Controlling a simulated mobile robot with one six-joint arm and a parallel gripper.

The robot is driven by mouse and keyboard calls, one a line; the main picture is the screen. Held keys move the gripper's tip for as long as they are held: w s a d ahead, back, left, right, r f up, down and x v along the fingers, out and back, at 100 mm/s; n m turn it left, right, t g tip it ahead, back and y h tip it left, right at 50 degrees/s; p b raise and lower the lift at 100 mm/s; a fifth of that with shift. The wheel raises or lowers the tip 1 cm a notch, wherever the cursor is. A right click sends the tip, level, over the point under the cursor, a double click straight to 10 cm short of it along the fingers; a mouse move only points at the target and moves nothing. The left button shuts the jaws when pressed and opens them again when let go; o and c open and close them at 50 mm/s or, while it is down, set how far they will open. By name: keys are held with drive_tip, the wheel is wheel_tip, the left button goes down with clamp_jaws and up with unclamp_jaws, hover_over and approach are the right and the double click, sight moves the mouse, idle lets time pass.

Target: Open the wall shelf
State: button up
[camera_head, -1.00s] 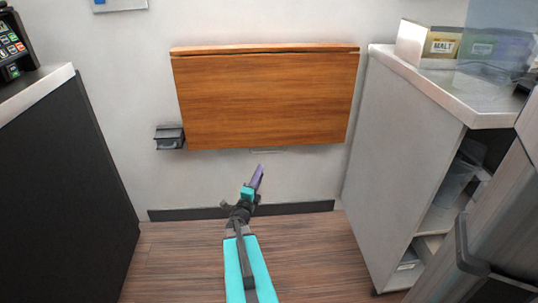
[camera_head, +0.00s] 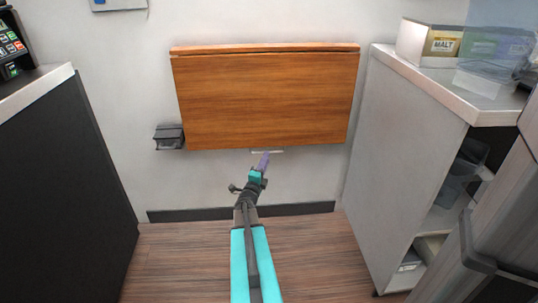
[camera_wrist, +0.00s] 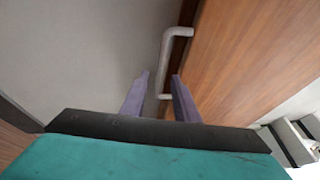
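The wall shelf (camera_head: 265,100) is a brown wooden panel hanging flat, folded down against the wall. A pale bar handle (camera_head: 274,151) sits at its lower edge. In the wrist view the handle (camera_wrist: 174,52) runs up between and beyond my fingertips, beside the wood panel (camera_wrist: 245,60). My gripper (camera_head: 264,160) is just below the handle in the head view. In the wrist view my gripper (camera_wrist: 159,85) has its two purple fingers apart, with the lower end of the handle seen between them. I cannot tell whether a finger touches the handle.
A dark counter (camera_head: 60,180) stands on the left and a white-topped cabinet (camera_head: 410,150) on the right. A small grey box (camera_head: 168,137) is on the wall left of the panel. The floor (camera_head: 180,255) between the counters is clear.

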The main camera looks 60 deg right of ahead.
drive_tip(key=shift+b+x, duration=0.4)
drive_tip(key=shift+x, duration=2.35)
drive_tip(key=shift+c, duration=0.3)
clamp_jaws()
